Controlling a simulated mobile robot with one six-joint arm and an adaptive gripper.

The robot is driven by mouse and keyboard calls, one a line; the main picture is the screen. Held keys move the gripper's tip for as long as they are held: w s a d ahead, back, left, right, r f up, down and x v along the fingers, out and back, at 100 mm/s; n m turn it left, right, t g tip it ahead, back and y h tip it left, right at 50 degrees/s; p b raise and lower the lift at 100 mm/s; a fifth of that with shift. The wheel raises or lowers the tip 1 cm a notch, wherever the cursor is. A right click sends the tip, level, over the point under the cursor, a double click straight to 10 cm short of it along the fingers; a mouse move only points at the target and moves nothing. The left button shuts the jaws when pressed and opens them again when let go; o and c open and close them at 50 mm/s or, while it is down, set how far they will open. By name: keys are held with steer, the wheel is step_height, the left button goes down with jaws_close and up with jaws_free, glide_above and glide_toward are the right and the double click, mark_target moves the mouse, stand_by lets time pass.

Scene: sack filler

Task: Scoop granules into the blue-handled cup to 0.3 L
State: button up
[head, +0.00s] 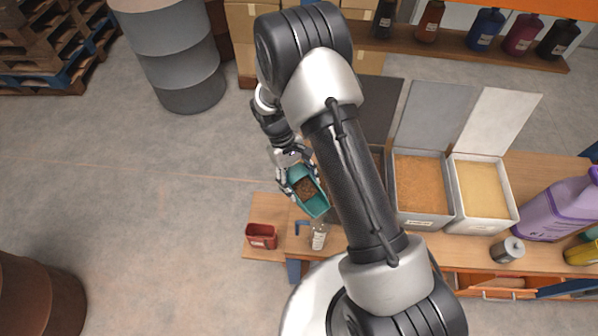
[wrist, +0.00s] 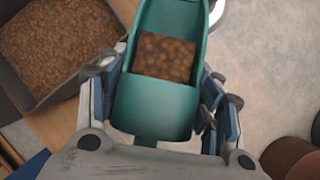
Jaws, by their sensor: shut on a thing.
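My gripper (head: 297,178) is shut on a teal scoop (head: 315,205), left of the bins. Brown granules (head: 305,188) lie in the scoop; they also show in the wrist view (wrist: 165,57), between the gripper's fingers (wrist: 158,105). The clear cup (head: 319,238) with a blue handle (head: 301,227) stands upright on the bench, just below the scoop in the head view. Its fill level is too small to read. A bin of brown granules (wrist: 60,40) shows in the wrist view; my arm mostly hides it in the head view.
Bins of orange granules (head: 422,185) and pale yellow granules (head: 484,190) stand to the right with lids up. A red container (head: 262,236) sits left of the cup. A metal canister (head: 507,250) and purple jug (head: 556,208) stand at right.

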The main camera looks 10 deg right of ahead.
steer(key=shift+s+d+r+t+y+p, duration=0.15)
steer(key=shift+s+d+r+t+p, duration=0.05)
steer(key=shift+r+t, duration=0.2)
steer(key=shift+s+d+r+t+y+p, duration=0.15)
steer(key=shift+d+r+t, duration=0.1)
steer(key=shift+t, duration=0.15)
steer(key=shift+s+r+t+y, duration=0.3)
steer(key=shift+r+t+y, duration=0.3)
steer(key=shift+t, duration=0.4)
steer(key=shift+s+d+r+t+y+b, duration=0.2)
steer(key=shift+s+r+t, duration=0.15)
steer(key=shift+t, duration=0.2)
steer(key=shift+s+d+r+t+y+b, duration=0.15)
steer(key=shift+s+r+t+y, duration=0.15)
steer(key=shift+t, duration=0.25)
steer(key=shift+s+d+r+t+p, duration=0.15)
steer(key=shift+t+p, duration=0.25)
steer(key=shift+p, duration=0.2)
steer(key=shift+s, duration=0.1)
step_height(320, 180, up, 3)
steer(key=g+h+p, duration=0.2)
steer(key=g+p, duration=0.3)
steer(key=shift+p, duration=0.4)
